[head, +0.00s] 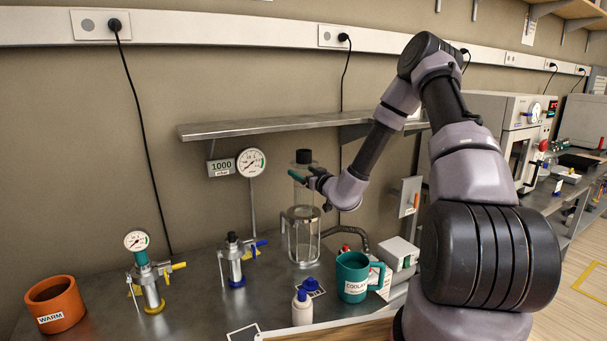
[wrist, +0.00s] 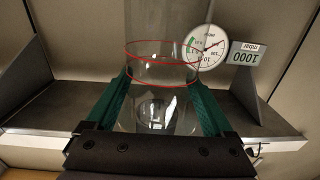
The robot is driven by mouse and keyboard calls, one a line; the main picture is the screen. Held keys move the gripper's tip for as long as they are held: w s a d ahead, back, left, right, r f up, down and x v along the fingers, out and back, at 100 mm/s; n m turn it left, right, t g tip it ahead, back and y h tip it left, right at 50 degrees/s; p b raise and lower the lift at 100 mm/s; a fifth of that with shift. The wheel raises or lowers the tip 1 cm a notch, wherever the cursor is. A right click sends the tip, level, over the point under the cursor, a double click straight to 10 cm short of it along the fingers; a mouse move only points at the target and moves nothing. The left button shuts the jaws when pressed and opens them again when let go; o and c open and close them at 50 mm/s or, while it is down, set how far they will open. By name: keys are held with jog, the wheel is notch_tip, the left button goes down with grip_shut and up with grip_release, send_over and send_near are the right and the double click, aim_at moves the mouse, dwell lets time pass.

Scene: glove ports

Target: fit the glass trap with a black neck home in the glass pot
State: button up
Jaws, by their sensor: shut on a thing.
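The glass trap (head: 304,194) is a clear upright cylinder with a black neck (head: 303,156) on top. My gripper (head: 299,178) is shut on its upper glass body, just below the neck. In the wrist view, the green fingers of my gripper (wrist: 158,78) lie on either side of clear glass (wrist: 160,50) with red rings. The clear glass pot (head: 304,247) stands on the bench directly below the trap, with a metal frame around it. The trap's lower end overlaps the pot's rim in the head view; I cannot tell how far it is inside.
A metal shelf (head: 270,126) runs behind and above, with a dial gauge (head: 251,162) beneath. A teal mug (head: 353,279), white bottle (head: 302,310) and grey hose (head: 352,236) are near the pot. An orange pot (head: 55,304) and valve fittings (head: 147,278) stand left.

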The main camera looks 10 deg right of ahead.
aim_at(303, 210)
jog(key=shift+f, duration=7)
jog(key=o, duration=1.5)
notch_tip(303, 210, up, 10)
